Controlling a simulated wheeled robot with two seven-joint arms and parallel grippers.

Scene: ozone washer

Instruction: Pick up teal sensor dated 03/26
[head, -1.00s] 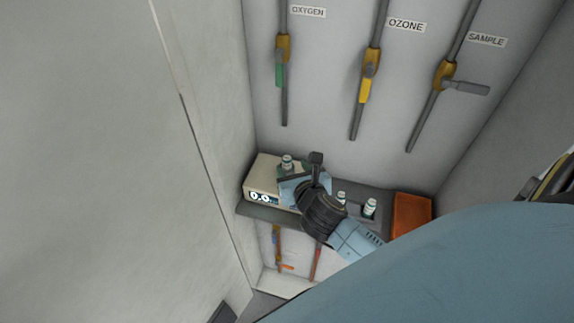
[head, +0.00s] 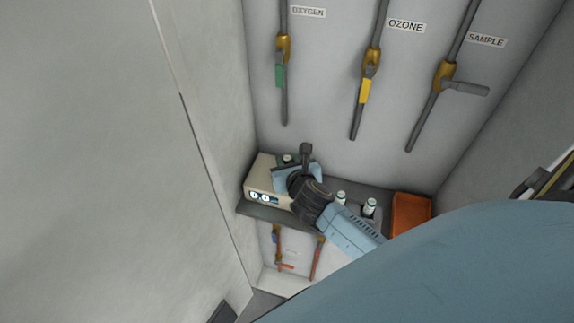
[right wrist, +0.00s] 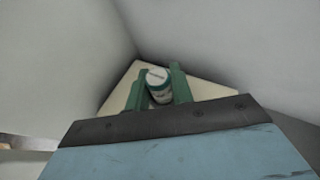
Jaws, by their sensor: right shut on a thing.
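A white sensor with a teal band (right wrist: 158,84) stands between the two green fingers of my right gripper (right wrist: 158,92) in the right wrist view. The fingers are shut on it. In the head view this sensor (head: 287,158) shows only its top, over the cream box with a display (head: 262,183); my gripper hides the rest. Two similar white and teal sensors stand on the shelf to the right, one (head: 341,197) close to my right arm and one (head: 370,207) farther right. The dates on them are too small to read. My left gripper is out of view.
The grey shelf (head: 262,213) carries the box, the sensors and an orange-brown block (head: 411,213) at its right end. Valve pipes labelled OXYGEN, OZONE and SAMPLE run down the back wall above. A pale wall (head: 215,130) stands close on the left.

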